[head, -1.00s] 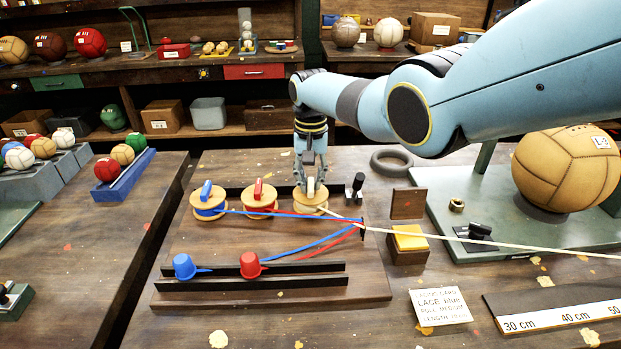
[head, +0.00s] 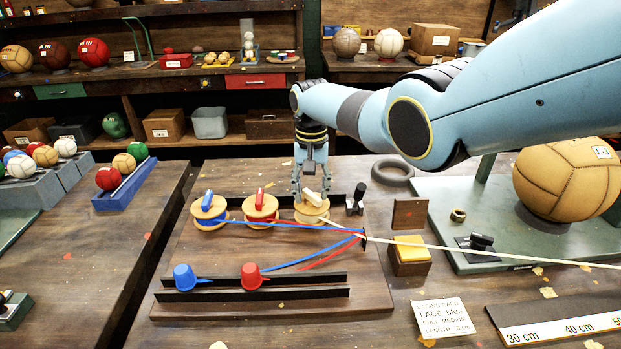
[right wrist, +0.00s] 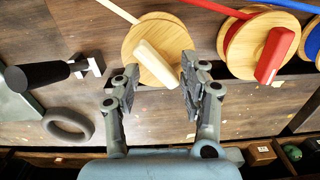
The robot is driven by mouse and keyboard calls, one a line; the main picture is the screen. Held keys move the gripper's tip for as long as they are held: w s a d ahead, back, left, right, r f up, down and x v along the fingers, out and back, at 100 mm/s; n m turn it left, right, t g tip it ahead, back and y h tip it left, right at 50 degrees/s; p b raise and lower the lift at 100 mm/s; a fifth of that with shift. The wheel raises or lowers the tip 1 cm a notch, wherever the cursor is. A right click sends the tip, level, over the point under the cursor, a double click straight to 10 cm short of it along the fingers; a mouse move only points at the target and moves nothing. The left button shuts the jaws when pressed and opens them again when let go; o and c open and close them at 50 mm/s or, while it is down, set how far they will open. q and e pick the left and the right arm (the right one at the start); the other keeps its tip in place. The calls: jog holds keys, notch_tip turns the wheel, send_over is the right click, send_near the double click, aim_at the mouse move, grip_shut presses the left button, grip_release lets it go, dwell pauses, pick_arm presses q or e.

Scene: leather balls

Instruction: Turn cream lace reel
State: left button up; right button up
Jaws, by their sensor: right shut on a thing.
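The cream lace reel (head: 314,213) is a round wooden spool with a cream bar handle (head: 312,198), at the right end of a row of reels on a wooden board. Its cream lace (head: 440,247) runs off to the right. My right gripper (head: 311,196) points down over this reel and is shut on the handle. In the right wrist view the reel (right wrist: 175,35) lies between the fingertips (right wrist: 158,78), with the handle (right wrist: 155,62) set diagonally. My left gripper is not in view.
A blue-handled reel (head: 208,212) and a red-handled reel (head: 261,211) stand close to the left. A black-knobbed post (head: 356,197) stands close to the right. Blue and red cups (head: 249,275) sit by black rails at the board's front.

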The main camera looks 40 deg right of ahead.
aim_at(311, 192)
notch_tip(311, 192, up, 12)
dwell(0.4)
